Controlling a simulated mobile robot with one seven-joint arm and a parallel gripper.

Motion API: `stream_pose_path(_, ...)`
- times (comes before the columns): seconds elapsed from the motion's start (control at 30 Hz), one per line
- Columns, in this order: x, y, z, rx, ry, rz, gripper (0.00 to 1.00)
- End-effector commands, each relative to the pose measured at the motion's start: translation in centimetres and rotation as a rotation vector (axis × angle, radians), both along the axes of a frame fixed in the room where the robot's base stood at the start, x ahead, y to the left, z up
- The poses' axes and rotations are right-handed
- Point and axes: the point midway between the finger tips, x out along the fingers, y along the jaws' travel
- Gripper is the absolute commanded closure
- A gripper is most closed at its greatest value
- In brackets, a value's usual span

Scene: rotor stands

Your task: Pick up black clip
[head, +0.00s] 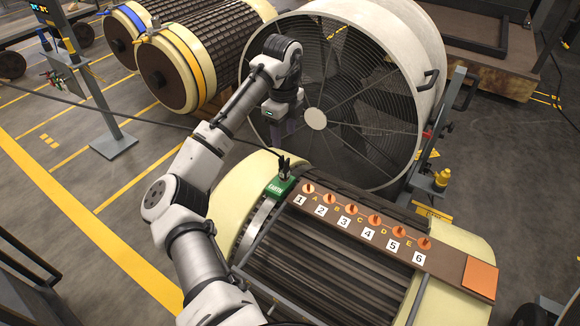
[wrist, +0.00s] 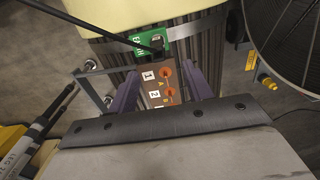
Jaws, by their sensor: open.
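The black clip (head: 284,165) stands upright on a green block (head: 280,186) with white lettering, at the left end of the numbered board. In the wrist view the clip (wrist: 157,44) shows at the top centre, on the green block (wrist: 120,48), with a dark rod-like part reaching left.
The brown board (head: 368,224) carries orange discs, letters and numbers, and ends in an orange pad (head: 480,277). It lies across a ribbed rotor (head: 330,265) with cream ends. A large caged fan (head: 345,90) stands close behind my gripper. A thin dark cable (head: 150,115) crosses at left.

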Motion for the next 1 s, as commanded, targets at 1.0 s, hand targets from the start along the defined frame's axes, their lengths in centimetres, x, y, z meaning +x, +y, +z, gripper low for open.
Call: stream_pose_path(1.0,-0.7,0.0,-12.9,-0.002,-0.002,0.0,0.5)
